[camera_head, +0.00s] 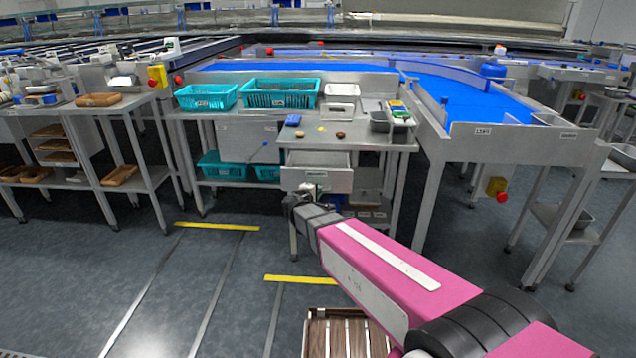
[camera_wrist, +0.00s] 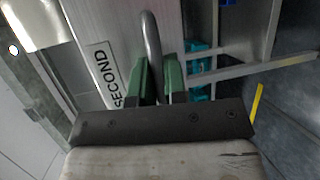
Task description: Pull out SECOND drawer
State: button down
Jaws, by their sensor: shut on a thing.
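The drawer labelled SECOND (camera_head: 330,180) is under the small steel table in the head view. Its front stands out from the table, and part of its pale inside shows behind the front. In the wrist view, the drawer front (camera_wrist: 97,30) carries the SECOND label beside a curved metal handle (camera_wrist: 151,38). My gripper (camera_wrist: 157,82) has its green fingers on either side of this handle and is shut on it. In the head view my gripper (camera_head: 303,196) is at the drawer front, and its fingers are too small to make out.
The steel table (camera_head: 368,143) bears several small items. Teal crates (camera_head: 281,94) stand to its left, and a blue conveyor (camera_head: 470,100) runs at right. A slatted wooden crate (camera_head: 345,335) is on the floor near me. The floor before the drawer (camera_head: 235,290) is mostly clear.

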jog(key=s, duration=0.6)
jog(key=c, duration=1.2)
grip_release()
jog(key=shift+a, duration=0.1)
jog(key=v, duration=1)
jog(key=shift+s+a, duration=0.15)
jog(key=shift+s, duration=0.25)
